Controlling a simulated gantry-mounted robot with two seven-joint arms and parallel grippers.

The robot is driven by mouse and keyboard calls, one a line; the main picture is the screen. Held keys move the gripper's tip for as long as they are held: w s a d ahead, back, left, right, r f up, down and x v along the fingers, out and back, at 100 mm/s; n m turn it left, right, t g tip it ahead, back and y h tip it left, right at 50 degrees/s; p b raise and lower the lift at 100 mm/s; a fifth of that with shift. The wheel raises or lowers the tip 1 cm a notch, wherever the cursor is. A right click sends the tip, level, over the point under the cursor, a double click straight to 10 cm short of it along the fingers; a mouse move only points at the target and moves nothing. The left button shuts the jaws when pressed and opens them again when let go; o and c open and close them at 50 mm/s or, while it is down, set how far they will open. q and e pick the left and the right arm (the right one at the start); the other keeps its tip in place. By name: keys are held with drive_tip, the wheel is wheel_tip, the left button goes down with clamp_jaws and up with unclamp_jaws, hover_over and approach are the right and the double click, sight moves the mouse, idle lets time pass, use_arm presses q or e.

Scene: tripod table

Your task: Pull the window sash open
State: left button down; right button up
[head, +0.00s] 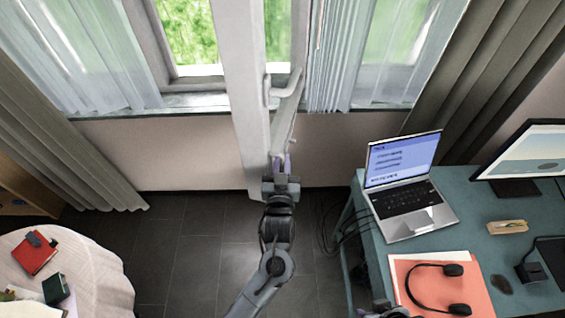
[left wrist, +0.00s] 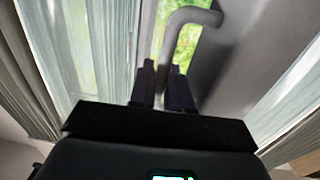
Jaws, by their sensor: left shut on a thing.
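The window sash (head: 237,70) is a pale frame swung inward from the window, standing open into the room. Its grey bent handle (head: 284,86) is on the sash's right side. My left gripper (head: 279,164) is at the lower end of the handle, below its bend. In the left wrist view, the handle (left wrist: 186,20) curves down between the two dark fingers (left wrist: 164,82), which are shut on it. The sash (left wrist: 240,50) fills the right side there. The fingers partly hide the handle's lower end.
A teal desk (head: 350,218) at the right holds a laptop (head: 405,190), a monitor (head: 530,155) and headphones (head: 437,285). A round cloth-covered table (head: 95,275) is at the lower left. Curtains (head: 70,125) hang on both sides. Dark floor (head: 185,240) lies clear between the tables.

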use_arm(q)
drive_tip(key=a, duration=0.3)
drive_tip(key=w+a+p, duration=0.1)
drive_tip(key=a, duration=0.2)
drive_tip(key=shift+w+a+p, duration=0.15)
drive_tip(key=shift+w+p, duration=0.05)
drive_tip(key=shift+p, duration=0.1)
drive_tip(key=a, duration=0.2)
drive_tip(key=w+a, duration=0.2)
drive_tip(key=a, duration=0.1)
drive_tip(key=shift+a, duration=0.3)
drive_tip(key=c, duration=1.3)
unclamp_jaws()
drive_tip(key=shift+o, duration=0.2)
drive_tip(key=shift+s+a, duration=0.1)
drive_tip(key=shift+s, duration=0.05)
drive_tip(key=s, duration=1)
drive_tip(key=shift+s+a, duration=0.15)
drive_tip(key=shift+s, duration=0.15)
drive_tip(key=shift+f, duration=0.1)
